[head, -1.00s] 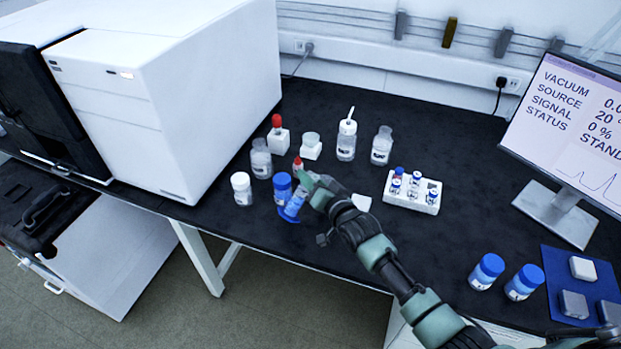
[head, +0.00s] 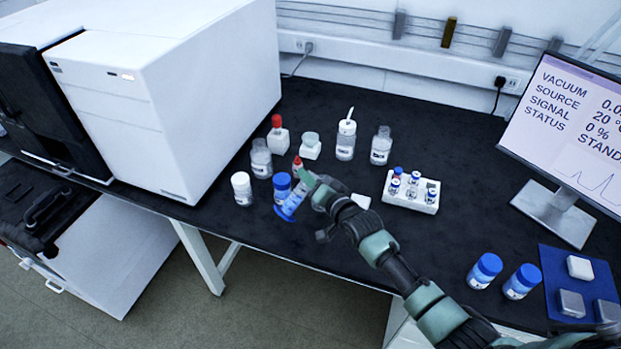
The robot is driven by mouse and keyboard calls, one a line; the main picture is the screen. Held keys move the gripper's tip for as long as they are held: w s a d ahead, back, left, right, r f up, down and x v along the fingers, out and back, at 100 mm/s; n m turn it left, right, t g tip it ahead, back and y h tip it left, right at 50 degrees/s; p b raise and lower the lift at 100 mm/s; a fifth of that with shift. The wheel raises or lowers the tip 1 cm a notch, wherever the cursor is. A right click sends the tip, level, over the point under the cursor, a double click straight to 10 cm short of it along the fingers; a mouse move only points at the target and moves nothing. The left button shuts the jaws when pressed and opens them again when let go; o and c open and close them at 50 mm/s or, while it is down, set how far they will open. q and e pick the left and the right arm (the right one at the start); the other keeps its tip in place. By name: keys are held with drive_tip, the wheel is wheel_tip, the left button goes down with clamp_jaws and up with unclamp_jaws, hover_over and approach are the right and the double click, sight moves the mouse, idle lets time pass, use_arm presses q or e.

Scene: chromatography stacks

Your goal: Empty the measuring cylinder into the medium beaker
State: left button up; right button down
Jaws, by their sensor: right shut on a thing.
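The measuring cylinder (head: 291,206) is a slim, blue-tinted piece near the front of the black bench. My right gripper (head: 308,183) is shut on it and holds it tilted, with its lower-left end close to the blue-capped bottle (head: 281,186). Whether it touches that bottle or the bench, and whether liquid is in it, I cannot tell. I cannot pick out a medium beaker for certain; my right gripper and wrist hide part of the bench. My left gripper is out of view.
A white-capped bottle (head: 242,188), a clear bottle (head: 261,160) and a red-topped dropper bottle (head: 297,165) stand close by. A white vial rack (head: 411,194) stands to the right of my gripper. The bench (head: 450,130) is clear behind the rack.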

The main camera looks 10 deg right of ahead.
drive_tip(key=shift+r+m, duration=0.1)
drive_tip(key=shift+m, duration=0.3)
drive_tip(key=shift+y, duration=0.3)
drive_tip(key=shift+d+m, duration=0.1)
drive_tip(key=shift+m, duration=0.4)
drive_tip(key=shift+w+m+g, duration=0.1)
drive_tip(key=shift+m+g, duration=0.3)
drive_tip(key=shift+m, duration=0.1)
drive_tip(key=shift+d+f+m+y+b, duration=0.2)
drive_tip(key=shift+m+y+b, duration=0.1)
drive_tip(key=shift+m+b, duration=0.15)
